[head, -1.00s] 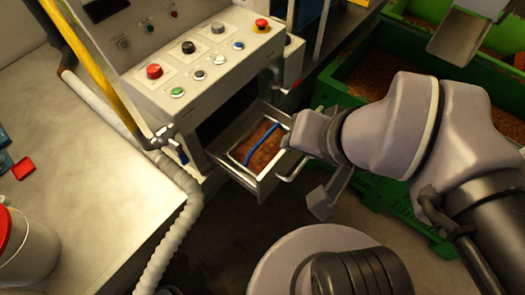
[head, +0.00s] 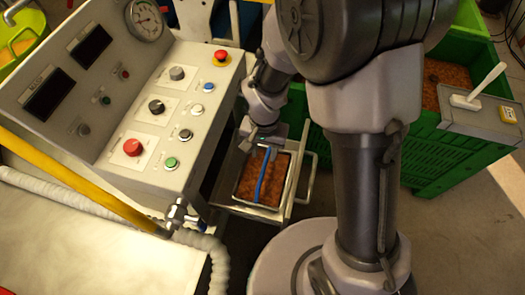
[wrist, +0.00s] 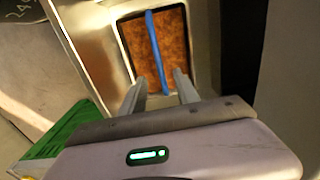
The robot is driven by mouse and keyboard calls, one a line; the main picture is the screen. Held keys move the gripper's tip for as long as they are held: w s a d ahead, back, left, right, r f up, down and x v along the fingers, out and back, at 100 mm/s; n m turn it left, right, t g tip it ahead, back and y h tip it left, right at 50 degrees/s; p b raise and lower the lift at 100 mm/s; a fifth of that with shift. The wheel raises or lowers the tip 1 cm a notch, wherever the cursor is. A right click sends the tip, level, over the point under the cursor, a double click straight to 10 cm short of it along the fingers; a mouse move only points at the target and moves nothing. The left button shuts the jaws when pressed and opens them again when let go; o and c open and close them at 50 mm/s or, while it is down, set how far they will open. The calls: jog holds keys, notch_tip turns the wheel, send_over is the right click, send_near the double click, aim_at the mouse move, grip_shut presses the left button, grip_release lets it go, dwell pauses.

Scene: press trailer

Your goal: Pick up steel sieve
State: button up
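The steel sieve (head: 257,206) appears to be the rectangular metal-rimmed tray with brown granular material inside. A blue bar (head: 262,178) runs lengthwise across it. It sits in an open pull-out drawer (head: 300,207) below the control panel. In the wrist view the blue bar (wrist: 156,50) and brown contents are ahead of my gripper. My gripper (wrist: 160,92) is open and empty, its two fingers apart on either side of the bar's near end. In the head view my gripper (head: 264,143) is at the drawer's far end; its fingertips are hard to make out.
The control panel (head: 170,110) with knobs and buttons stands left of the drawer. A green crate (head: 430,155) of brown material stands to the right. A valve (head: 178,213) and a pale hose (head: 218,265) lie at the drawer's left front.

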aim_at(264, 166)
notch_tip(264, 166, down, 7)
jog(key=shift+r+b, duration=0.15)
jog(key=shift+b, duration=0.8)
jog(key=f+b, duration=0.1)
jog(key=f, duration=0.2)
jog(key=f+b, duration=0.1)
jog(key=f, duration=0.1)
jog(key=shift+s+f+b, duration=0.25)
jog(key=shift+f+b, duration=0.1)
jog(key=shift+r, duration=0.1)
grip_shut()
